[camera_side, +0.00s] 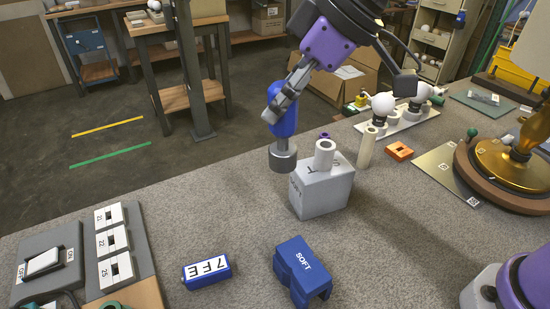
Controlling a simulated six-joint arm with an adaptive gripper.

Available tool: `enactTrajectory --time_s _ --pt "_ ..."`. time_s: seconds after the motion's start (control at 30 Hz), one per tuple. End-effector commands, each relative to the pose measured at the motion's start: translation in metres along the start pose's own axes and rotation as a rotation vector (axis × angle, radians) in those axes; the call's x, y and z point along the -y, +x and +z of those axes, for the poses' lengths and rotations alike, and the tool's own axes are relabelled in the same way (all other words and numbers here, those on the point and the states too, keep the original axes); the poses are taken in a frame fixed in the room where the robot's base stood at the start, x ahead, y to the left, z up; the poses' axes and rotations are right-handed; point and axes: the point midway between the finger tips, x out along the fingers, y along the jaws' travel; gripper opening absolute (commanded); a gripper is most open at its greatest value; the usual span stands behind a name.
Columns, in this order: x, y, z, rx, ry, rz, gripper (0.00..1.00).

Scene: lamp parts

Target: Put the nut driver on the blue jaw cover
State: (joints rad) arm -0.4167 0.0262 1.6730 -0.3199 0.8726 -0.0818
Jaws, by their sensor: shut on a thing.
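The nut driver has a blue handle (284,122) and a wide grey metal socket (282,158) at its lower end. My gripper (276,104) is shut on the blue handle and holds the nut driver roughly upright, socket down. The socket appears beside the upper left of a grey block; I cannot tell whether they touch. The blue jaw cover (300,268), marked "SOFT", lies on the bench at the front middle, with nothing on it. The nut driver is up and behind it in the picture.
The grey block (322,188) with a pale cylinder (325,156) on top stands behind the jaw cover. A blue block marked "7FE" (206,271) lies left of the cover. A switch panel (48,262) is at far left. Bench right of the cover is clear.

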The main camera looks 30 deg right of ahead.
Motion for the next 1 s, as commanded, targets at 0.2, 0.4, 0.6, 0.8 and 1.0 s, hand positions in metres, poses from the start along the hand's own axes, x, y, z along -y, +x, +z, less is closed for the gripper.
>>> enactTrajectory --time_s 0.2,0.4,0.6,0.8,1.0 --pt "0.120 -0.043 0.028 -0.012 -0.225 -0.147 0.00" --pt "0.176 -0.073 0.066 -0.016 -0.363 -0.243 0.00" --pt "0.186 -0.077 0.081 -0.013 -0.406 -0.271 0.00" --pt "0.154 -0.049 0.078 -0.007 -0.397 -0.269 0.00" --pt "0.113 -0.010 0.073 -0.009 -0.399 -0.273 0.00"
